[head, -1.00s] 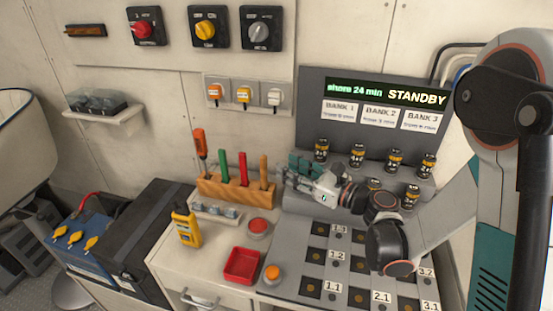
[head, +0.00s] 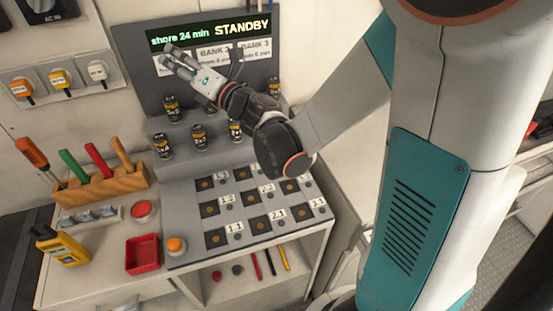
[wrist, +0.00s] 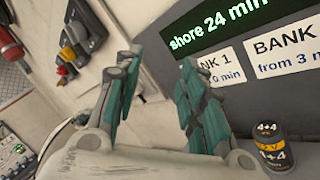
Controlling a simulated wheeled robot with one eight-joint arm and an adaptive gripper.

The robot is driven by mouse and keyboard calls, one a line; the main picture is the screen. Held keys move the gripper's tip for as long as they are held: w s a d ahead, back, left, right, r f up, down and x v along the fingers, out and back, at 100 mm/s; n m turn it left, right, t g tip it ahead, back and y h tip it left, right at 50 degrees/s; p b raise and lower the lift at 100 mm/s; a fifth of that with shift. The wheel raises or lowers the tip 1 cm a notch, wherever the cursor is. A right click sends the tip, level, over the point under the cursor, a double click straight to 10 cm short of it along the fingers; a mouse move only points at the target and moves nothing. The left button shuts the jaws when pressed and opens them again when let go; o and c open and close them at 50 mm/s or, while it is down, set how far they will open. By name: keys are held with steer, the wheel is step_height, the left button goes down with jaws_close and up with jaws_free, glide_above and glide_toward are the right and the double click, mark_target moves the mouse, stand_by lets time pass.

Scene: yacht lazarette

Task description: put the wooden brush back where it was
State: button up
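I cannot make out a brush for certain. A tan, wood-coloured handle (head: 122,154) stands tilted in the right end of a wooden tool block (head: 118,187) at the left of the bench; whatever is below the handle is hidden in the block. My gripper (head: 173,60) is raised in front of the grey panel, up and to the right of the block. In the wrist view my gripper (wrist: 155,90) has its teal-padded fingers apart with nothing between them.
The block also holds orange, green and red handles. A red tray (head: 142,254), a yellow meter (head: 64,248) and push buttons sit nearby. Several batteries (head: 198,137) stand on a ledge below the panel. The numbered grid (head: 228,200) looks empty. Loose sticks lie on the shelf underneath.

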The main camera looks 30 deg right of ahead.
steer(key=s+d+m+g+h, duration=0.1)
steer(key=s+d+m+h, duration=0.35)
steer(key=d+m, duration=0.4)
steer(key=s+d+m+g+h, duration=0.25)
steer(key=d+m+h, duration=0.3)
steer(key=m, duration=0.65)
steer(key=s+a+f+m+g, duration=0.1)
steer(key=s+f+m+g, duration=0.1)
steer(key=s, duration=0.5)
steer(key=s+a+f+m+g, duration=0.1)
steer(key=s+f+m+g, duration=0.2)
steer(key=s+f+m, duration=0.2)
steer(key=s+a+f+m+g+y, duration=0.1)
steer(key=s+f+m, duration=0.3)
steer(key=s, duration=0.5)
steer(key=shift+a+f+g, duration=0.15)
steer(key=shift+f+g, duration=0.1)
steer(key=shift+g, duration=0.6)
steer(key=shift+s, duration=0.1)
